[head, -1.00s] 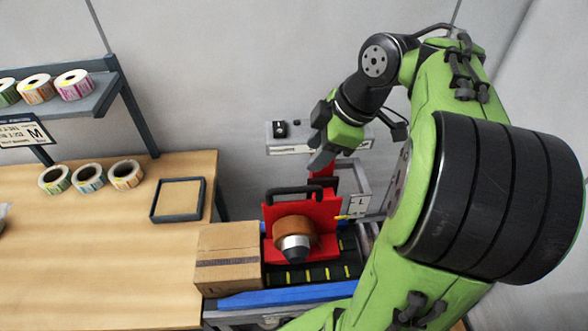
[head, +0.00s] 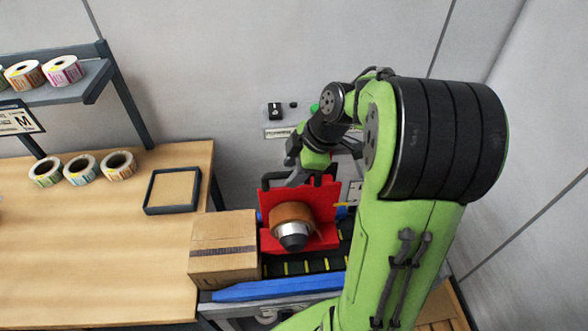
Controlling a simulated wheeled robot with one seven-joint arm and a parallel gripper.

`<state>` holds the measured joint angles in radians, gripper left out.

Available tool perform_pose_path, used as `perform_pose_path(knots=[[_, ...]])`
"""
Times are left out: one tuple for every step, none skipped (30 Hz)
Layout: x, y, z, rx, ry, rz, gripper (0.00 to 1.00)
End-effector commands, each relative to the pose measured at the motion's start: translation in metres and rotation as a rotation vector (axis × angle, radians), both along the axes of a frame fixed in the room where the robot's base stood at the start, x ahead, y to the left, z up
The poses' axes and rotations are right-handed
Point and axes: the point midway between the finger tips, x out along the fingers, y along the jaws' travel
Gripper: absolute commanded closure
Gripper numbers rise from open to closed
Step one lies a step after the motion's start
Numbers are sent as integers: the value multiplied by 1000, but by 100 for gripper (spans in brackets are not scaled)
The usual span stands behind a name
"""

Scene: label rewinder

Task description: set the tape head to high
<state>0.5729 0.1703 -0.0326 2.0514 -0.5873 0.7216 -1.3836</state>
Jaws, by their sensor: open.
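The red tape head (head: 327,236) stands over the roller conveyor in the head view, with a brown tape roll (head: 292,216) on its front and a dark handle (head: 268,180) at its top left. A small white plate (head: 354,192) is at its right, with a yellow pointer (head: 343,204) beside it; the lettering is partly hidden by my arm. My gripper (head: 298,178) is open just above the top edge of the tape head, close to the handle. I cannot tell whether it touches the handle.
A cardboard box (head: 222,247) sits left of the tape head on the conveyor. A blue rail (head: 275,289) runs along the front. A control box with a black switch (head: 275,111) is on the wall behind. The wooden table (head: 90,260) at left holds label rolls (head: 82,168) and a tray (head: 150,192).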

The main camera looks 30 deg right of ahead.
Motion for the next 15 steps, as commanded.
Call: perform_pose_path(knots=[[0,0,-1,0,0,0,56],[0,0,-1,0,0,0,56],[0,0,0,0,0,0,56],[0,0,0,0,0,0,56],[0,0,0,0,0,0,56],[0,0,0,0,0,0,56],[0,0,0,0,0,0,60],[0,0,0,0,0,0,65],[0,0,0,0,0,0,71],[0,0,0,0,0,0,76],[0,0,0,0,0,0,80],[0,0,0,0,0,0,86],[0,0,0,0,0,0,91],[0,0,0,0,0,0,96],[0,0,0,0,0,0,100]])
